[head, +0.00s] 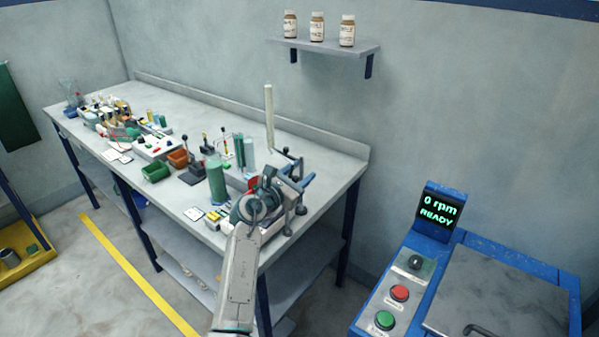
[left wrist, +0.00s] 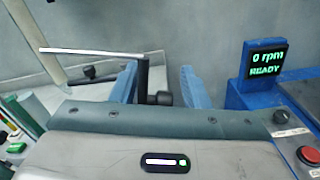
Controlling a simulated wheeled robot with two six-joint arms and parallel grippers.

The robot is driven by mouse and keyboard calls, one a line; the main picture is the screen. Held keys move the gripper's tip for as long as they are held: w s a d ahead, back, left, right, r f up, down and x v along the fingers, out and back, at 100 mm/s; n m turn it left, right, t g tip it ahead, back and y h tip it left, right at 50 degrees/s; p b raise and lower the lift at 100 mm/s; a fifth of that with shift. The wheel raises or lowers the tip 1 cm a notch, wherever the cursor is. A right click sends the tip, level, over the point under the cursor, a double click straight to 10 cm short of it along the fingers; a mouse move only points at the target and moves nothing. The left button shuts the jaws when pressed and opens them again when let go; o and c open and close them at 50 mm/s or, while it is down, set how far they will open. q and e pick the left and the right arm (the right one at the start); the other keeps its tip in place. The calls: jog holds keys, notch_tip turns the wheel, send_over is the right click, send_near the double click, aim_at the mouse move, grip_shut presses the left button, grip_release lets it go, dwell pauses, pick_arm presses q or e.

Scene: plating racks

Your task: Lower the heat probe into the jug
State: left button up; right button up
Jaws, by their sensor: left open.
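My left gripper (head: 294,178) is open over the near right end of the grey bench. In the left wrist view its two blue fingers (left wrist: 158,68) stand apart. A dark upright rod (left wrist: 143,76) shows beside the left finger, joined to a thin pale bar (left wrist: 92,52) running left towards a cream post (left wrist: 30,40). I cannot tell whether this rod is the heat probe, or whether it touches the finger. The post (head: 268,115) also stands at the bench's back right in the head view. I cannot make out the jug; my arm hides part of the bench end. My right gripper is not in view.
The bench (head: 325,160) carries a green cylinder (head: 216,182), an orange bin (head: 178,159), a green bin (head: 155,172) and several small items. A shelf (head: 330,48) with brown bottles hangs above. A blue machine (head: 440,200) reading "0 rpm READY" stands right.

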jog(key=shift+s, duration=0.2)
pick_arm(q)
jog(key=c, duration=0.7)
jog(key=shift+a+f, duration=0.1)
grip_shut()
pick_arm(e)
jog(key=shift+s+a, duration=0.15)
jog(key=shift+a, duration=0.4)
